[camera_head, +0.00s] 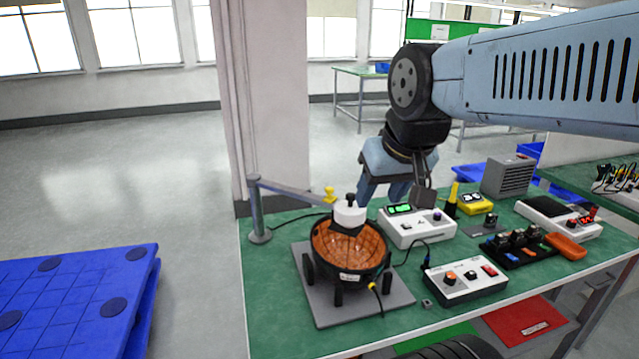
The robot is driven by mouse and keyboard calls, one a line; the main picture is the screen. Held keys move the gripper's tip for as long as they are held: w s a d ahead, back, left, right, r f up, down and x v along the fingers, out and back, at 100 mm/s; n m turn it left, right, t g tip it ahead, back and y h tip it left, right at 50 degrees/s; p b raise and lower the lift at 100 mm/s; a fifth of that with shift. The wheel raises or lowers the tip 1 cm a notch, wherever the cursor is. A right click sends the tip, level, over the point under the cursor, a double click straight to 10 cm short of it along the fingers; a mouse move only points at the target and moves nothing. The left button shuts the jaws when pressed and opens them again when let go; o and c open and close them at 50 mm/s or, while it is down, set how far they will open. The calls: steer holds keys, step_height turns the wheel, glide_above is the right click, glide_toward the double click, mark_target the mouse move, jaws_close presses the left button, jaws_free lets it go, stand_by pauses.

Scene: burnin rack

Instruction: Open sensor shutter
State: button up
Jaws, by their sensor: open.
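A white cylindrical sensor head (349,214) with a black knob on top (350,198) hangs over a copper-coloured bowl (350,255) in a black frame. It is carried by a grey swing arm (295,190) from a post at the left. A dark flap (345,231) shows under the head; I cannot tell for sure whether it is the shutter or how it is set. A yellow knob (328,194) sits on the swing arm.
The bowl stands on a grey plate (390,299) on a green bench (270,310). Right of it are a white meter box (420,230), a switch box (466,285), a yellow device (476,203) and a black tray of parts. Cables run between them. A blue pallet (75,300) lies left.

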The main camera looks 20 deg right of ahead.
steer(key=w+r+m+g, duration=0.35)
steer(key=w+m, duration=0.55)
steer(key=w, duration=0.5)
steer(key=m+g, duration=0.2)
steer(key=m, duration=0.7)
glide_above(329, 188)
step_height(329, 188, down, 2)
step_height(329, 188, down, 14)
steer(key=shift+r, duration=0.25)
jaws_close()
